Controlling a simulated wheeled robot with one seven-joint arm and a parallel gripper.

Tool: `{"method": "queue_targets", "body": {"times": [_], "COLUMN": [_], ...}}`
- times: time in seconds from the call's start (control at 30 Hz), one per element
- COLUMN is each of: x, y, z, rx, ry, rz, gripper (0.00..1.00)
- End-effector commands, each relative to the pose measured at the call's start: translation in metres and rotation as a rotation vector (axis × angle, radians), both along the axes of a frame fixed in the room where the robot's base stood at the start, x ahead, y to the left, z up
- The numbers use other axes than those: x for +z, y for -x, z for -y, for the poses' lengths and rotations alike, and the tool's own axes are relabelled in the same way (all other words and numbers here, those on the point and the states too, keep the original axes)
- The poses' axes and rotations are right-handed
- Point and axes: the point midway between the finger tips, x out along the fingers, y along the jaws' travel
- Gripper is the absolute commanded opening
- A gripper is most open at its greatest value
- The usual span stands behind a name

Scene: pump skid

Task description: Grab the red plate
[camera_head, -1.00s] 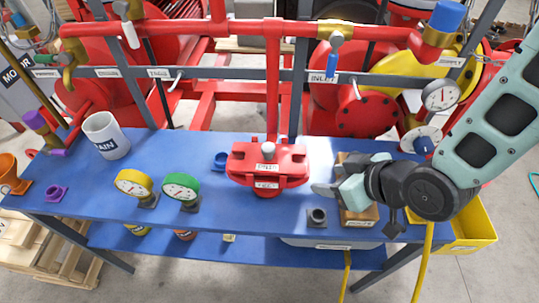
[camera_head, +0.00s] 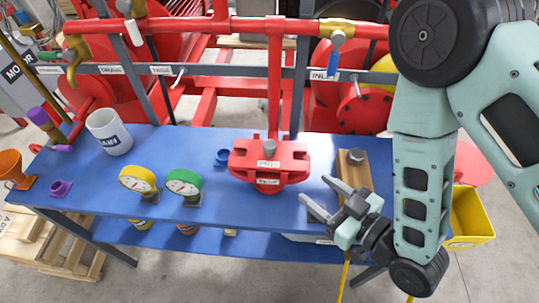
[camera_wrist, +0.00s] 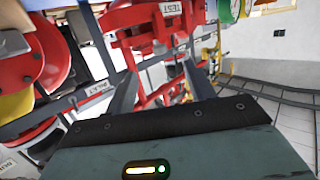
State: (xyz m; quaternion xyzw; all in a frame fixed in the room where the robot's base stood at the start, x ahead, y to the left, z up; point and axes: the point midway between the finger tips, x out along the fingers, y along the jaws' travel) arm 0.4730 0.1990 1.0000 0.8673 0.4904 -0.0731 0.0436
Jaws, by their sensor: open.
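A red slotted block (camera_head: 268,170) with white labels and a grey knob stands on the blue bench, right of the green gauge. It also shows at the top of the wrist view (camera_wrist: 128,36), with a label reading TEST. A flat pinkish-red round piece (camera_head: 473,165) shows at the right, partly behind my arm. I cannot tell which of these is the red plate. My gripper (camera_head: 313,188) is open and empty at the bench's front right, its fingers pointing up-left towards the block and apart from it.
A wooden block (camera_head: 351,168) stands just behind my gripper. A yellow gauge (camera_head: 137,179) and a green gauge (camera_head: 182,183) stand left of the red block. A white mug (camera_head: 108,133) is at the back left. A yellow bin (camera_head: 470,218) is at the right. Red pipes run behind the bench.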

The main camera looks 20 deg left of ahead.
Motion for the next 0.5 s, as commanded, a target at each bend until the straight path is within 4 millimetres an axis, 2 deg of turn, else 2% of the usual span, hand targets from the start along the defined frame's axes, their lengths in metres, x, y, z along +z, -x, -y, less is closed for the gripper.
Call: {"method": "queue_targets", "body": {"times": [0.1,0.37,0.5], "x": [-0.003,0.003,-0.003], "y": [-0.002,-0.009,-0.016], "z": [-0.006,-0.017,-0.026], "rx": [0.005,-0.003,-0.006], "ry": [0.003,-0.019,-0.024], "rz": [0.005,0.012,0.011], "gripper": [0.54,0.54,0.54]}}
